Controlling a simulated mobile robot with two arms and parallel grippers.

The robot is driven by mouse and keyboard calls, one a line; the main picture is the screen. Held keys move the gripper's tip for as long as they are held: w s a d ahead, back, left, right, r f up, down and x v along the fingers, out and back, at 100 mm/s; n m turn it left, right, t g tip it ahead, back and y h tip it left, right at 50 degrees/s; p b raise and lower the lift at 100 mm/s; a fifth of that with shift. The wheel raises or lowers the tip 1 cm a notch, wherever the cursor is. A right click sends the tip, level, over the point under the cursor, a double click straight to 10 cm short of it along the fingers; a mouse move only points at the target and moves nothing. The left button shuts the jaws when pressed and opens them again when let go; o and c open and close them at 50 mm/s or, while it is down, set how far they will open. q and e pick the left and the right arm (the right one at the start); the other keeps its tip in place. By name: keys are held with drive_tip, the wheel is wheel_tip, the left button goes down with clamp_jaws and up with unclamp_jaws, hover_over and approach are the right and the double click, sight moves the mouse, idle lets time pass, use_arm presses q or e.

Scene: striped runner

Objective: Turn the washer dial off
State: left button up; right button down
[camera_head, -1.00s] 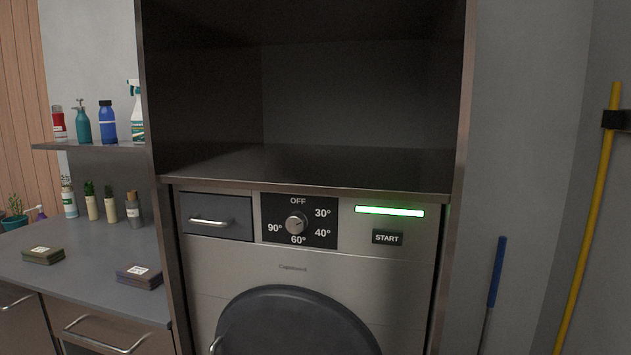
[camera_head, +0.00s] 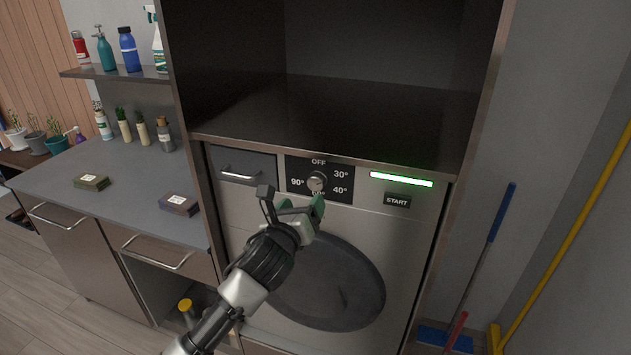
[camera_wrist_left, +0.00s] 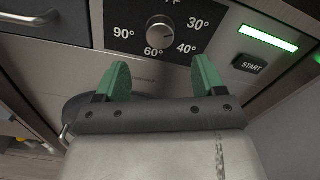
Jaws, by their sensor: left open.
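The washer dial (camera_head: 317,182) is a round silver knob on a black panel marked OFF, 30°, 40°, 60° and 90°. It also shows in the left wrist view (camera_wrist_left: 160,30), ahead of the fingers; which mark it points at is hard to tell. My left gripper (camera_head: 292,199) is open, with green-padded fingers, in front of the washer (camera_head: 255,225) and just below the dial panel. In the left wrist view the fingers (camera_wrist_left: 162,76) stand apart with nothing between them, and the dial is centred beyond their gap. My right gripper is not in view.
A lit green bar (camera_head: 401,179) and a START button (camera_head: 397,200) are right of the dial. A drawer with a handle (camera_head: 240,174) is at its left. The cabinet shelf (camera_head: 330,115) juts above. A counter (camera_head: 120,175) stands left; brooms lean at the right.

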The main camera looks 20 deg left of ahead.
sight(315, 185)
use_arm(q)
drive_tip(key=w+p, duration=0.1)
drive_tip(key=w, duration=0.6)
drive_tip(key=shift+w+d+p, duration=0.15)
drive_tip(key=shift+w+p, duration=0.15)
drive_tip(key=shift+w, duration=0.1)
drive_tip(key=shift+c, duration=0.3)
drive_tip(key=c, duration=0.9)
drive_tip(key=shift+n, duration=0.3)
drive_tip(key=n, duration=0.5)
drive_tip(key=shift+n, duration=0.3)
drive_tip(key=n, duration=0.5)
drive_tip(key=shift+n, duration=0.3)
drive_tip(key=shift+d, duration=0.1)
drive_tip(key=o, duration=1)
drive_tip(key=shift+c, duration=0.2)
